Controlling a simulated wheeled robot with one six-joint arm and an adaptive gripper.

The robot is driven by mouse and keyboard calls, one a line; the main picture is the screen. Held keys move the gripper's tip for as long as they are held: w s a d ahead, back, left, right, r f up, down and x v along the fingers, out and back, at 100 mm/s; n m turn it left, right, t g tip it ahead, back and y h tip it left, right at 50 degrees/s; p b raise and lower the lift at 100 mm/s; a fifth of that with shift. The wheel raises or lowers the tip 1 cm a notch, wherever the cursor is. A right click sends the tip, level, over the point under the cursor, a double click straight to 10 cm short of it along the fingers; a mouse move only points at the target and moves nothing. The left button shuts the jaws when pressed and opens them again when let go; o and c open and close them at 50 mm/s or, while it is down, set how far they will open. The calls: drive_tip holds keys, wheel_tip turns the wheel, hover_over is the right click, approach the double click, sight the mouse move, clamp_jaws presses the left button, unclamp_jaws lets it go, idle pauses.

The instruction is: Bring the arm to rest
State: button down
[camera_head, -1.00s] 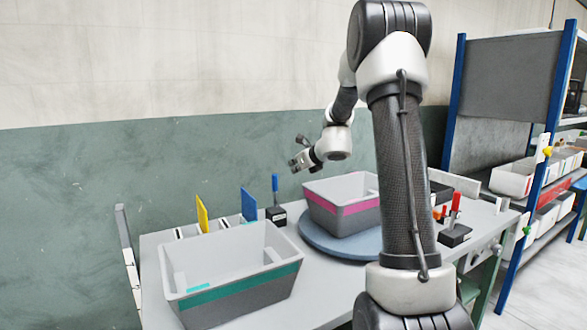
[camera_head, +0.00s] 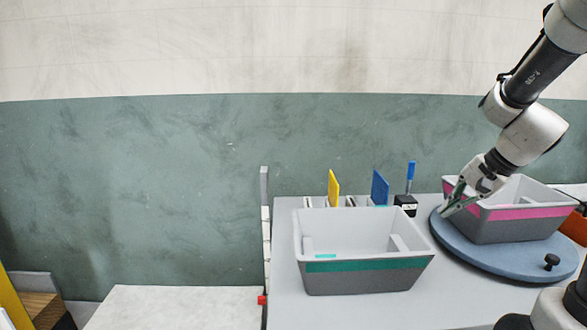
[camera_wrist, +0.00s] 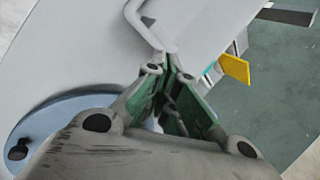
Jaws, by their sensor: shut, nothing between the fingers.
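My arm comes in from the upper right in the head view, bent downward. My gripper (camera_head: 447,209) points down and left beside the left end of the pink-banded grey bin (camera_head: 515,213), over the rim of the blue round turntable (camera_head: 478,258); its exact height is unclear. In the wrist view the fingers of my gripper (camera_wrist: 170,66) with green pads meet at the tips, shut and empty. The turntable also shows at the lower left there (camera_wrist: 62,118).
A grey bin with a green band (camera_head: 365,265) stands on the grey table (camera_head: 285,235), left of the turntable. Behind it are a yellow card (camera_head: 333,188), a blue card (camera_head: 380,187) and a blue-handled tool (camera_head: 410,178). A pale surface (camera_head: 175,308) lies at lower left.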

drive_tip(key=s+r+n+h, duration=0.2)
drive_tip(key=s+n, duration=0.3)
drive_tip(key=s, duration=0.4)
drive_tip(key=s+a+r+n+h, duration=0.1)
drive_tip(key=s+r+n, duration=0.4)
drive_tip(key=s, duration=0.5)
drive_tip(key=shift+s+a+n+h, duration=0.25)
drive_tip(key=shift+s+n+h, duration=0.05)
drive_tip(key=shift+n+h, duration=0.35)
